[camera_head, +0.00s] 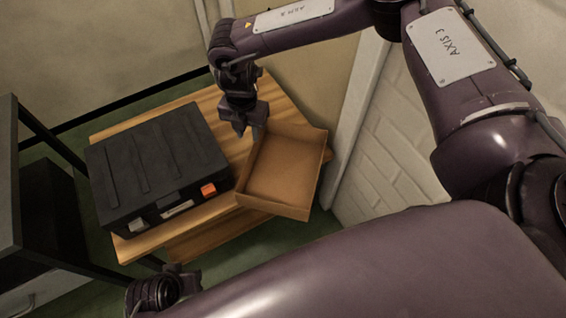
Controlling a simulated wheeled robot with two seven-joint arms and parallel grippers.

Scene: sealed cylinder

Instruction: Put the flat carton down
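The flat carton (282,176) is a shallow, open-topped brown cardboard tray, and it looks empty. It is at the right end of the wooden table (187,103), partly past the table's edge. My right gripper (250,129) comes down from above at the carton's upper left corner and appears shut on its wall there. The fingertips are small and partly hidden. I cannot tell whether the carton's underside touches the table. My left gripper (160,292) is low at the bottom edge, partly cut off, away from the carton; its fingers are not clear.
A large black case (158,160) with an orange latch fills most of the tabletop, close to the carton's left side. A white brick wall (385,165) stands to the right. A dark-framed rack (40,200) is at left. Green floor shows around the table.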

